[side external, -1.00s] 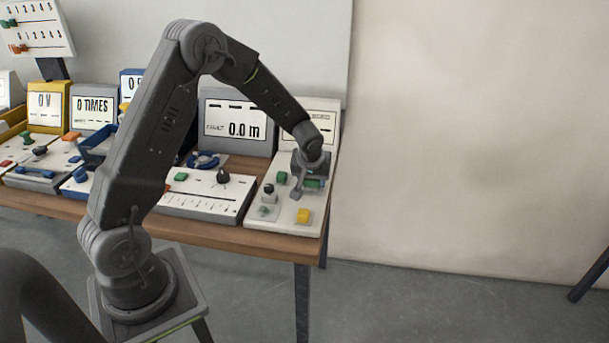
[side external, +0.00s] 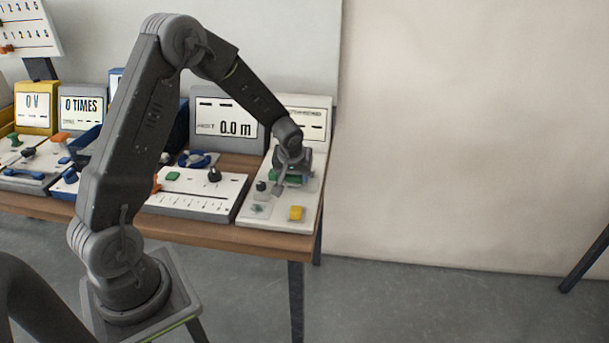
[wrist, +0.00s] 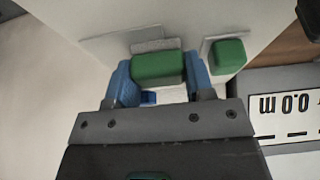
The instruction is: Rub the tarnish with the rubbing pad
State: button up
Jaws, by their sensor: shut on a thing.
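My gripper (wrist: 158,78) is shut on a green block, which looks like the rubbing pad (wrist: 158,67). The pad sits crosswise between the two blue fingers. It is low over the white board (side external: 248,211) at the table's right end; I cannot tell whether it touches the board. In the wrist view a grey patch (wrist: 155,45) shows just beyond the pad, partly hidden by it. I cannot tell whether this patch is the tarnish. In the side view my gripper (side external: 291,178) hides much of the pad.
A second green block (wrist: 228,55) sits on a pale square beside the held pad. A dark knob (side external: 262,186) and a yellow block (side external: 296,213) stand on the board's near part. A display (side external: 229,122) reading 0.0 m stands behind.

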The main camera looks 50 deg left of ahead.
jog(key=shift+s+a+r, duration=0.15)
jog(key=shift+s+a, duration=0.05)
jog(key=shift+r, duration=3.95)
